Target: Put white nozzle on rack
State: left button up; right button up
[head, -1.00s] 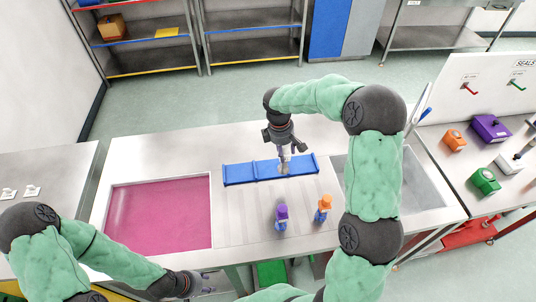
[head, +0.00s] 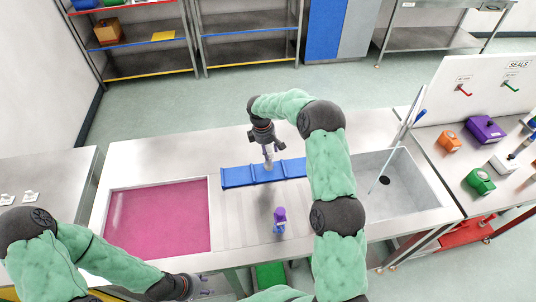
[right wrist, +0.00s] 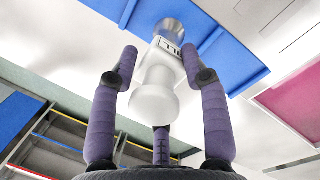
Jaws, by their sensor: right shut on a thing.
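In the head view my right gripper (head: 268,163) points down over the middle of the blue rack (head: 235,177). The rack also shows behind the nozzle in the right wrist view (right wrist: 225,55). Whether the nozzle touches the rack, I cannot tell. My left gripper (head: 205,286) is low at the front edge of the table, with its fingers apart and empty.
A purple-topped bottle (head: 280,220) stands in front of the rack. A pink-bottomed basin (head: 158,218) lies left, a grey sink (head: 410,190) right. Orange (head: 449,141), purple (head: 486,129) and green (head: 481,181) boxes stand on the right table.

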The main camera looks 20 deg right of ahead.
notch_tip(320, 180, down, 3)
jog(key=shift+w+f+p, duration=0.1)
jog(key=shift+w+p, duration=0.05)
jog(key=shift+p, duration=0.15)
jog(key=shift+f, duration=0.15)
jog(key=o, duration=1.4)
jog(key=r, duration=0.4)
jog(key=a+r, duration=0.1)
jog(key=r, duration=0.3)
jog(key=r+b, duration=0.1)
jog(key=r, duration=0.3)
jog(key=shift+w+a, duration=0.15)
jog(key=shift+a, duration=0.2)
